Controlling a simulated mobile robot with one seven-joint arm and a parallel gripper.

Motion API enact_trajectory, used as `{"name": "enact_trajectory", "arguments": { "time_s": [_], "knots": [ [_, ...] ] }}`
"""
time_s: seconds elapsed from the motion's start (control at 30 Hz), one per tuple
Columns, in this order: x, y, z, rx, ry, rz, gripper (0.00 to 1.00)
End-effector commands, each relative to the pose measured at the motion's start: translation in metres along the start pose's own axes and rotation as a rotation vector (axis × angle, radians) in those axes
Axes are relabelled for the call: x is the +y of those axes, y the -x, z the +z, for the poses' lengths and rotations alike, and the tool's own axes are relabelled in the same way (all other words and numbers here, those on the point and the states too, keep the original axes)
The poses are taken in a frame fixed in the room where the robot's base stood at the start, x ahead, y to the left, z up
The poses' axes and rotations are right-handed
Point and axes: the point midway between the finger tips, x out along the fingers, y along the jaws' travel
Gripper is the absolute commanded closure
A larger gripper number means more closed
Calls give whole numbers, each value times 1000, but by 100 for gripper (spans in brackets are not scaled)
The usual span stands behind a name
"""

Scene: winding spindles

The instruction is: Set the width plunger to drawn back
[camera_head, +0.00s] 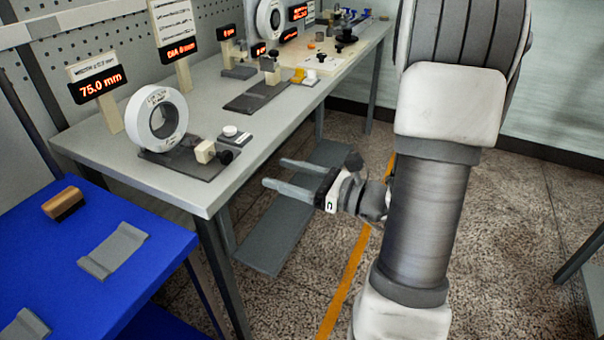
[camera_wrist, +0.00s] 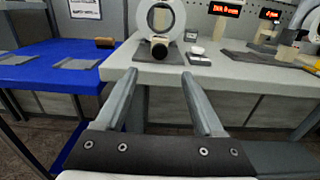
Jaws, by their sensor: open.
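A black round knob (camera_head: 225,157) sticks out of a cream block (camera_head: 205,151) on a dark plate, in front of a white ring (camera_head: 157,118) on the grey bench. It looks like a plunger, but no readable label names it the width plunger. In the wrist view the knob (camera_wrist: 159,51) faces me below the ring, between and beyond my fingertips. I cannot tell whether it is drawn back. My gripper (camera_head: 276,174) is open and empty, off the bench's front edge and apart from the knob. Its two fingers (camera_wrist: 158,75) point toward the bench.
A display (camera_head: 98,84) reads 75.0 mm behind the ring. A small white button (camera_head: 230,131) sits right of the block. More spindle stations stand farther along the bench (camera_head: 185,193). A blue table (camera_head: 150,270) with a brown block (camera_head: 63,203) adjoins at left.

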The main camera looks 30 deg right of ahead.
Motion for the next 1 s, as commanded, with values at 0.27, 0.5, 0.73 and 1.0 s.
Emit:
{"name": "enact_trajectory", "arguments": {
  "time_s": [0.27, 0.5, 0.73, 1.0],
  "knots": [
    [0, 35, 0, 0, -1, -1, 30],
    [1, 39, 0, -1, -1, 2, 30],
    [0, 38, 0, 0, 0, 1, 30],
    [13, 32, 9, 24, 112, 60, 30]
  ]
}}
